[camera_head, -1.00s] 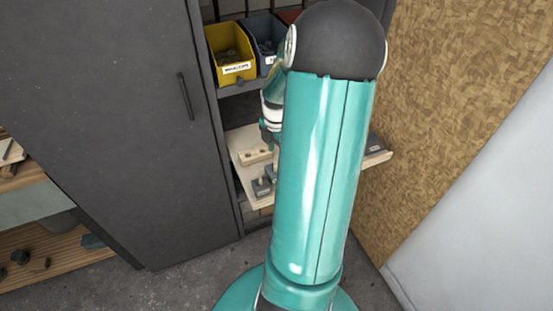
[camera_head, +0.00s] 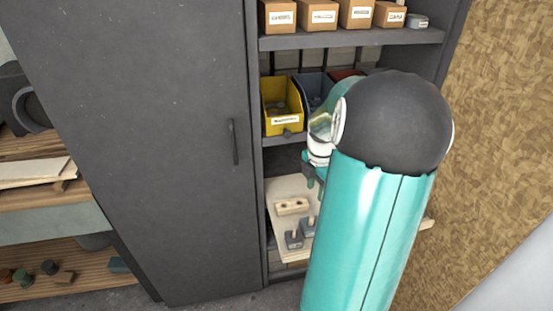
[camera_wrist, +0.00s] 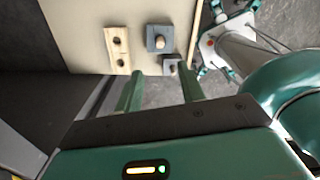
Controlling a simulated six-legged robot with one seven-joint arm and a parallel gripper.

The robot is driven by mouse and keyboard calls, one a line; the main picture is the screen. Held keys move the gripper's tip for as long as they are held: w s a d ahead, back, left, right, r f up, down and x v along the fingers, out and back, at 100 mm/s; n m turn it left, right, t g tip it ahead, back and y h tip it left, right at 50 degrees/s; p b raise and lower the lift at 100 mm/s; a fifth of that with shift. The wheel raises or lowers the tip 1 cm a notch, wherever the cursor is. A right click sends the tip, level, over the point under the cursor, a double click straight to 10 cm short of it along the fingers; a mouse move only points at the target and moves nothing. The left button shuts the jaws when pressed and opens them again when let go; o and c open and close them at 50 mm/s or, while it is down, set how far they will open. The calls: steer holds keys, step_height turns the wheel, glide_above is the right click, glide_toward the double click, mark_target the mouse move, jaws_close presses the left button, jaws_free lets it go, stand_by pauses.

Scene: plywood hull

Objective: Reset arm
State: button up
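My teal arm fills the right middle of the head view, its black joint hiding part of the cabinet. My gripper (camera_head: 316,178) shows small beside it, above a pale wooden board. In the wrist view my gripper (camera_wrist: 162,90) has its two teal fingers well apart, with nothing held between them. The pale board (camera_wrist: 78,25) lies beyond the fingertips. On it are a wooden block with two holes (camera_wrist: 118,47) and a grey block with a peg (camera_wrist: 160,40). A second grey block (camera_wrist: 170,65) sits nearer the fingers.
A dark cabinet door (camera_head: 150,130) stands left of the open shelves. A yellow bin (camera_head: 282,108) and a blue-grey bin (camera_head: 313,88) sit on a shelf above the board. Small cardboard boxes (camera_head: 318,14) line the top shelf. A chipboard wall (camera_head: 505,150) is at the right.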

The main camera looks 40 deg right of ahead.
steer(key=shift+a, duration=0.1)
steer(key=w+a+r+m+t+h, duration=0.1)
steer(key=w+a+r+m, duration=0.15)
steer(key=a+r, duration=0.45)
steer(key=w+a+r+m+t+h, duration=0.15)
steer(key=a+r+m, duration=0.25)
steer(key=a, duration=0.8)
steer(key=s+a+r+m+t+y, duration=0.1)
steer(key=s+a+r+m, duration=0.1)
steer(key=a, duration=0.6)
steer(key=s+a+r+m+t+y, duration=0.1)
steer(key=s+a+m, duration=0.3)
steer(key=a, duration=0.5)
steer(key=shift+s+r+m+t, duration=0.4)
steer(key=shift+r+m+t, duration=0.15)
steer(key=shift+r+m, duration=0.45)
steer(key=shift+f+y, duration=0.15)
steer(key=shift+y, duration=0.1)
